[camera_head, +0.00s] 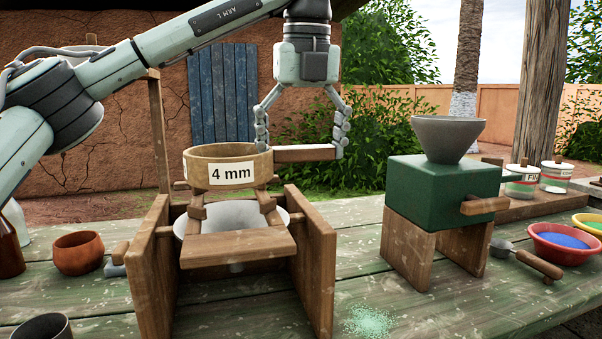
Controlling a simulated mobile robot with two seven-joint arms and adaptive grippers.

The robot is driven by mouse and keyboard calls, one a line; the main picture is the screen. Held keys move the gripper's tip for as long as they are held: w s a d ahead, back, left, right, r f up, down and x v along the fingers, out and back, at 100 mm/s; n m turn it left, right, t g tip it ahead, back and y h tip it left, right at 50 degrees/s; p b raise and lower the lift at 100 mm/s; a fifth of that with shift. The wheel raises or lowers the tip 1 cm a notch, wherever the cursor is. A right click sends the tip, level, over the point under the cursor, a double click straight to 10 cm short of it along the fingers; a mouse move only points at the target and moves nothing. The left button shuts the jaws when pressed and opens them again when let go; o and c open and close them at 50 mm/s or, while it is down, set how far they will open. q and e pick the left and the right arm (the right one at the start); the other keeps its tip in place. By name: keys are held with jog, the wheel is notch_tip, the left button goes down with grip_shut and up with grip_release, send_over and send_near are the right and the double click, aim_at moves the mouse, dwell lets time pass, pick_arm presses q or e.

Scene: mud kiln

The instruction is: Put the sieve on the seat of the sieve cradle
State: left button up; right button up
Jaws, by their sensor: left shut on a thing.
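The sieve (200,174) is a round wooden hoop with a white "4 mm" label and a wooden handle (305,153) pointing right. My left gripper (301,149) comes down from above and is shut on this handle. The sieve is roughly level over the sieve cradle (320,260), a wooden stand with two upright side boards, rails and a front board (238,248). The hoop appears just above the rails; I cannot tell whether it touches them. The sieve hides the back of the seat. A pale bowl (225,218) sits between the side boards. My right gripper is not in view.
A green mill (445,190) with a grey hopper stands right of the cradle. A clay pot (78,253) is at left, a dark cup (42,328) at front left. A scoop (535,263) and red bowl (563,245) lie at right. Pale green powder (368,321) is spilled in front.

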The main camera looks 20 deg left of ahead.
pick_arm(q)
notch_tip(320, 180, down, 3)
jog(key=shift+a+r, duration=0.1)
jog(key=shift+r, duration=0.05)
jog(key=shift+f, duration=0.35)
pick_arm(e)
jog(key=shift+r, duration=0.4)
pick_arm(q)
jog(key=shift+f, duration=0.15)
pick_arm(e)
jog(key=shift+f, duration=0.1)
pick_arm(q)
jog(key=shift+f, duration=0.1)
jog(key=o, duration=1)
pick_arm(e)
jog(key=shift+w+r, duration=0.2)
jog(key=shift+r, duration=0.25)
